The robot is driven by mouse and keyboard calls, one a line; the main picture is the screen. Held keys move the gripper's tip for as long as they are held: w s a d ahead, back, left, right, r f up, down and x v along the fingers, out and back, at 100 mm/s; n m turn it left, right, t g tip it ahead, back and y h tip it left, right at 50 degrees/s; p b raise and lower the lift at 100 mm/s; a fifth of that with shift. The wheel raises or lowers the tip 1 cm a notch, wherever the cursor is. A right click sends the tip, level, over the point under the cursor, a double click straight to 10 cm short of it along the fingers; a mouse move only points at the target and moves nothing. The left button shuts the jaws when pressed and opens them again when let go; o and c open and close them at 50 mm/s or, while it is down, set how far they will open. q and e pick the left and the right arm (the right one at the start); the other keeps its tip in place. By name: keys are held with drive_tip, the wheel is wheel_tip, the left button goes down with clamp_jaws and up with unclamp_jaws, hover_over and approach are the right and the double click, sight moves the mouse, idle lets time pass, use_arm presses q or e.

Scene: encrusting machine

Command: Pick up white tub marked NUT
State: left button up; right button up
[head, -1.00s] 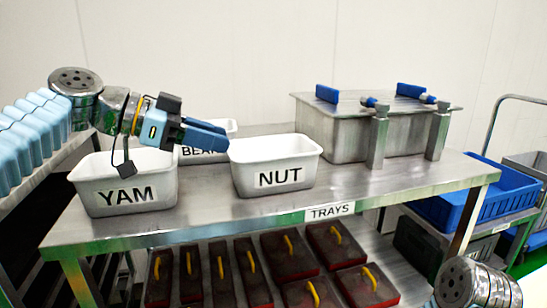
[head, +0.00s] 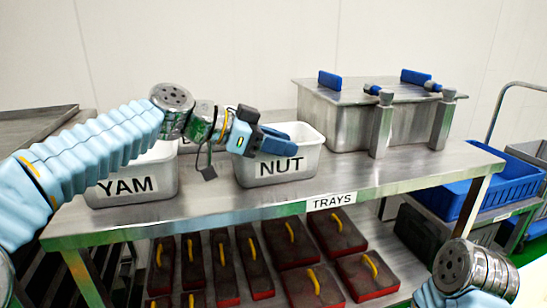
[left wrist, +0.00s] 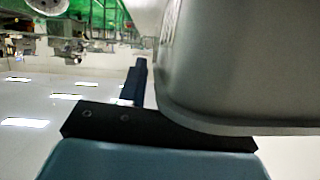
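The white tub marked NUT (head: 257,170) stands upright on the steel table, its label facing me. My left gripper (head: 290,142) reaches in from the left. I cannot tell whether the fingers are open or shut on the rim. My right gripper is out of view.
The white YAM tub (head: 130,187) stands left, partly behind my left arm. Another white tub (head: 190,146) sits behind, mostly hidden. A steel box (head: 340,125) with blue handles stands back right. Red trays with yellow handles (head: 292,240) fill the shelf below. The front right tabletop is clear.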

use_arm(q)
drive_tip(key=shift+w+d+f, duration=0.1)
drive_tip(key=shift+d+f, duration=0.05)
drive_tip(key=shift+d, duration=0.05)
clamp_jaws()
idle(1.3)
